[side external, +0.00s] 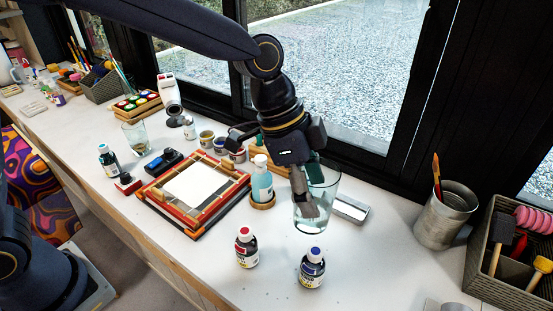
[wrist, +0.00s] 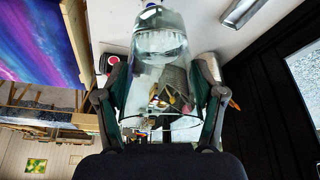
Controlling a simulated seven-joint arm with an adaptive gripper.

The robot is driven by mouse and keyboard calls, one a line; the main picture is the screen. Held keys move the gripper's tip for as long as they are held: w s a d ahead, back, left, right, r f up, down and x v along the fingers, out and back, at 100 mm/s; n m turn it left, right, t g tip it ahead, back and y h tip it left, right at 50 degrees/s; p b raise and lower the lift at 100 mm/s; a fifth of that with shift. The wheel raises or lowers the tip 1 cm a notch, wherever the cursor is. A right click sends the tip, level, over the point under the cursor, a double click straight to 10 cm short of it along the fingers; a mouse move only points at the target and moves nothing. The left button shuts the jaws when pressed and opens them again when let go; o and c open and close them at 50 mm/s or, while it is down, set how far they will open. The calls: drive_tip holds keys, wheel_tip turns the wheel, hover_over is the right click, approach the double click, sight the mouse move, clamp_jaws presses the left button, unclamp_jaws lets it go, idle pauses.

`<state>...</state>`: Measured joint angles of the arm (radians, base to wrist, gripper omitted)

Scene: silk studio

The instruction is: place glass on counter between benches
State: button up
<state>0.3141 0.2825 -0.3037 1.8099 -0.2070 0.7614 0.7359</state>
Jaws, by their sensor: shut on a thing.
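A large clear glass (side external: 328,197) is upright at the right of centre on the white counter (side external: 395,262). My gripper (side external: 308,182) is shut on it, with a finger on its near side. I cannot tell whether its base touches the counter. In the wrist view the glass (wrist: 160,62) lies between the two green-padded fingers of my gripper (wrist: 161,82), its base toward the top. A second, smaller glass (side external: 135,137) stands on the counter farther left. Benches are not clearly seen.
Bottles with red (side external: 246,248) and blue (side external: 312,268) caps stand in front of the held glass. A soap bottle (side external: 262,182) and a printing frame (side external: 193,190) are to its left, a metal tin (side external: 350,209) beside it. A metal pot (side external: 445,216) and basket (side external: 515,255) are right.

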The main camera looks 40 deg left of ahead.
drive_tip(key=s+d+m+g, duration=0.1)
drive_tip(key=s+d+m, duration=0.3)
drive_tip(key=s+d, duration=0.5)
drive_tip(key=shift+w+d+f, duration=1.45)
drive_tip(key=shift+d+f, duration=0.1)
drive_tip(key=shift+f, duration=1.4)
drive_tip(key=shift+w+d+f, duration=1.4)
drive_tip(key=shift+d+f, duration=0.15)
drive_tip(key=shift+f, duration=1.4)
drive_tip(key=shift+w+d+f, duration=1.45)
drive_tip(key=shift+d+f, duration=0.1)
drive_tip(key=shift+f, duration=1.4)
drive_tip(key=shift+f, duration=0.1)
drive_tip(key=o, duration=1.8)
drive_tip(key=shift+f, duration=0.1)
drive_tip(key=shift+c, duration=0.2)
